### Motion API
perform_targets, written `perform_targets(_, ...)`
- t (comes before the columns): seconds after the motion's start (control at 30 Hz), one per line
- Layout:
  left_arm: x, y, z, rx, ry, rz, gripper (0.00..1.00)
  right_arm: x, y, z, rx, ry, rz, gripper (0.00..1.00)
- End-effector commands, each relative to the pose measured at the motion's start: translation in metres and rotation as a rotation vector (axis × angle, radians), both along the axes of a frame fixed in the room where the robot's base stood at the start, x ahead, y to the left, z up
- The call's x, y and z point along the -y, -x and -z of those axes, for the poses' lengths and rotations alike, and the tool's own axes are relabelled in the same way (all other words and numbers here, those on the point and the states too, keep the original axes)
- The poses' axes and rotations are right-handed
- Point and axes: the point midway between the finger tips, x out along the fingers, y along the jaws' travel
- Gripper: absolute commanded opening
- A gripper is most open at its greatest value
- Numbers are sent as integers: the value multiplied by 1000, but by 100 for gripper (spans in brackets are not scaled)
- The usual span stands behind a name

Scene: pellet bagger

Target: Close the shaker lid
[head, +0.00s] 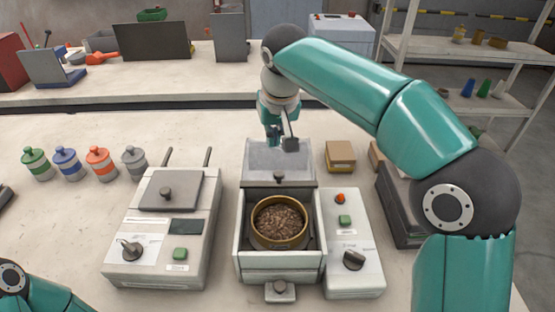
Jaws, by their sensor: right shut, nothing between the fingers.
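The shaker (276,262) is a pale box with its top open. A brass-rimmed round sieve (281,221) full of brown pellets sits inside it. The shaker lid (262,162) is a grey panel with a dark knob, raised open at the back edge of the box. My right gripper (281,144) is shut and empty at the top edge of the lid; whether it touches the lid I cannot tell. Part of my left arm shows at the bottom left corner, but its gripper is out of view.
A second device (165,225) with a closed lid and two rear rods stands left of the shaker. A control box (354,240) with red and green buttons adjoins it on the right. A small cardboard box (341,156) and several coloured jars (67,163) stand on the table.

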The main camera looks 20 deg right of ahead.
Motion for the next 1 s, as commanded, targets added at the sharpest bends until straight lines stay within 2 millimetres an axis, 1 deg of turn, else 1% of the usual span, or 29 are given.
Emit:
perform_targets(0.03,0,0,2,0,0,0,40,1,-3,14,-5,2,1,0)
perform_targets(0.23,0,0,5,1,0,0,40,1,-17,53,-4,2,0,0)
perform_targets(0.3,0,0,6,1,0,0,40,1,-6,49,3,0,-1,0)
perform_targets(0.4,0,0,8,1,0,0,40,1,6,50,1,0,-1,0)
perform_targets(0.53,0,0,8,1,0,0,40,0,17,50,1,0,0,0)
perform_targets(0.7,0,0,8,1,0,0,40,0,23,49,1,0,0,0)
perform_targets(0.93,0,0,8,1,0,0,40,0,23,49,1,0,0,0)
perform_targets(0.97,1,0,8,1,0,3,40,5,23,49,1,0,0,0)
perform_targets(1.0,0,-1,8,1,0,0,40,2,23,50,1,0,-1,0)
